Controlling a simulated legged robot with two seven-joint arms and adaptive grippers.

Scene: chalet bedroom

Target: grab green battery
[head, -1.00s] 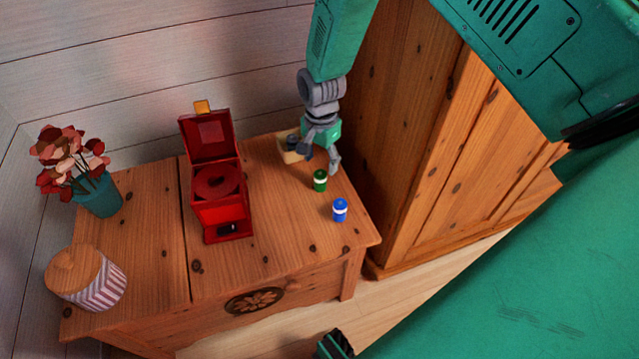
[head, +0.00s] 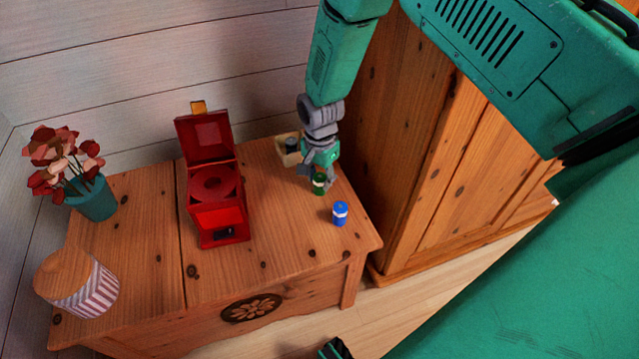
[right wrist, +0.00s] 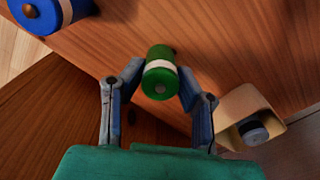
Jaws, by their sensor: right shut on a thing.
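The green battery (head: 319,186), with a pale band, stands on the wooden chest near its right side. My right gripper (head: 319,180) reaches down over it and is shut on it. In the right wrist view the green battery (right wrist: 160,75) sits between the two fingertips (right wrist: 160,80), which press on its sides. A blue battery (head: 340,213) with a white band stands apart, nearer the front right corner; it also shows at the top left of the right wrist view (right wrist: 45,10). My left gripper is not clearly seen.
A red box with its lid up (head: 219,222) stands mid-chest. A small wooden box (head: 284,158) holding a dark item is behind the gripper. A flower pot (head: 93,199) and striped jar (head: 90,290) stand left. A wardrobe (head: 430,150) rises at right.

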